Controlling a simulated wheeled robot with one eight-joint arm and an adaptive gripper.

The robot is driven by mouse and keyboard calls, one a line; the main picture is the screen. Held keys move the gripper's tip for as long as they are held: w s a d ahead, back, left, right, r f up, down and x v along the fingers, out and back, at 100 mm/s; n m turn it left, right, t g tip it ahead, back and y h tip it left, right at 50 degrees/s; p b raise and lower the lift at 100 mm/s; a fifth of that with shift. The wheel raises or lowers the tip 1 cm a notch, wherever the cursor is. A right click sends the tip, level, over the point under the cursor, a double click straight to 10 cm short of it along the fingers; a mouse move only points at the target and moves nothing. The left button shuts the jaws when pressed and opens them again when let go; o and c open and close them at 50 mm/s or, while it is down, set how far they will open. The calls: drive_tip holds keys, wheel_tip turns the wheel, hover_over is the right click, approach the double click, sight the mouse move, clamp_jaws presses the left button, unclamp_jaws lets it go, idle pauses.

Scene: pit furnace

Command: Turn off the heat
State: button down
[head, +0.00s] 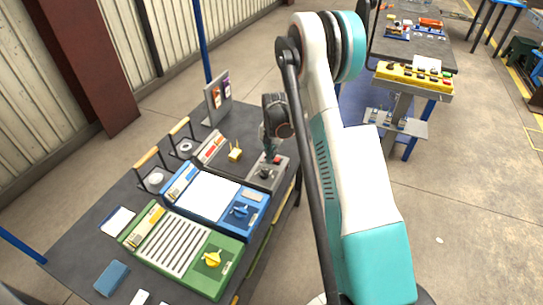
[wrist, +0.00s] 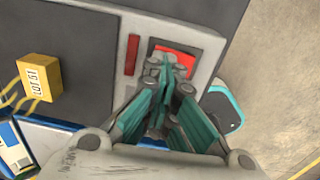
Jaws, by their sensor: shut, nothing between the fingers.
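A grey unit stands on the dark bench, its right-hand panel (head: 283,172) under my arm's end. A red switch (wrist: 177,55) on a dark plate sits on this panel in the wrist view. In the head view, a red part (head: 277,159) shows beside my gripper (head: 270,151). My gripper (wrist: 167,70) is shut and empty, its fingertips over the lower part of the red switch and partly hiding it. I cannot tell whether they touch it. A narrow red strip (wrist: 132,55) lies left of the switch.
A blue unit with a blue knob (head: 240,211) and a green unit with a yellow knob (head: 212,259) stand nearer on the bench. Open floor (wrist: 282,95) lies to the right.

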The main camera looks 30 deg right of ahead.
drive_tip(key=shift+s, duration=0.1)
drive_tip(key=shift+s+d, duration=0.45)
drive_tip(key=shift+s, duration=0.05)
drive_tip(key=shift+r, duration=0.1)
